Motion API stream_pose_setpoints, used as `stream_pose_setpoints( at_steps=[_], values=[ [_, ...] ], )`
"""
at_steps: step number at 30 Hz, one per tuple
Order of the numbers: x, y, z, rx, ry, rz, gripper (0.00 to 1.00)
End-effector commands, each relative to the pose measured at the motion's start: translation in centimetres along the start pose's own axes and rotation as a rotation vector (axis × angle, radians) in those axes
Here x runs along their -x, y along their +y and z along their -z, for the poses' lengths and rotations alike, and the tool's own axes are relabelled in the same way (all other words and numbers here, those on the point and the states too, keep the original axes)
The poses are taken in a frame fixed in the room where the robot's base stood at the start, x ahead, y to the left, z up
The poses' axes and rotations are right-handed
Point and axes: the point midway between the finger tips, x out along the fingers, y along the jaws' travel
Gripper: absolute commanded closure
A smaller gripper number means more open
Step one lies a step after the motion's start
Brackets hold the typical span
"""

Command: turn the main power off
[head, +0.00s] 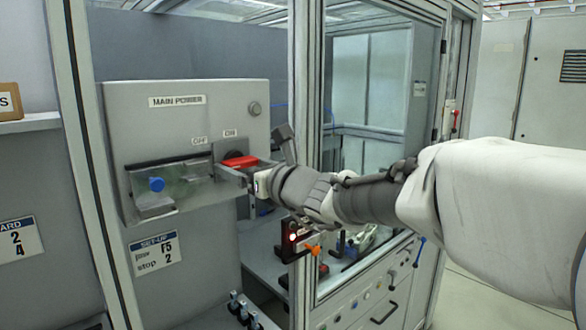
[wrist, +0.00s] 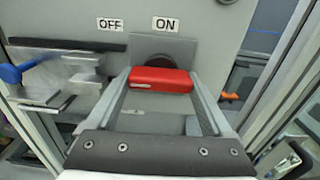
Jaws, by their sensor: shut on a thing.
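The grey MAIN POWER box (head: 185,110) is on the left in the head view. Its OFF label (wrist: 110,24) is left of its ON label (wrist: 165,24) in the wrist view. A red handle (wrist: 160,80) lies crosswise below ON; it also shows in the head view (head: 240,161). My gripper (head: 238,170) is shut on the red handle, one finger at each end. The handle's mount is partly hidden.
A framed glass door (head: 370,110) stands right of the box, close behind my arm. A grey frame post (head: 85,130) is at the box's left. Floor is open at lower right.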

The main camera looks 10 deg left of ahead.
Motion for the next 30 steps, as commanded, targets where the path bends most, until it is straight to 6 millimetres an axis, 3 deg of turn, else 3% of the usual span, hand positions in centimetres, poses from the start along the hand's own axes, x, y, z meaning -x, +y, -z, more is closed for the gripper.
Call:
stream_pose_setpoints(
  at_steps=[1,2,4,12,17,30],
  values=[
    [0.0,0.0,0.0,0.004,0.0,0.0,0.71],
    [0.0,0.0,0.0,0.004,0.0,0.0,0.11],
    [0.0,0.0,0.0,0.004,0.0,0.0,0.0],
    [0.1,0.0,-0.1,0.002,-0.001,0.001,0.0],
    [1.5,-0.1,-0.1,0.002,-0.002,0.003,0.0],
    [10.3,-0.1,-0.1,0.004,-0.003,0.003,0.0]
  ],
)
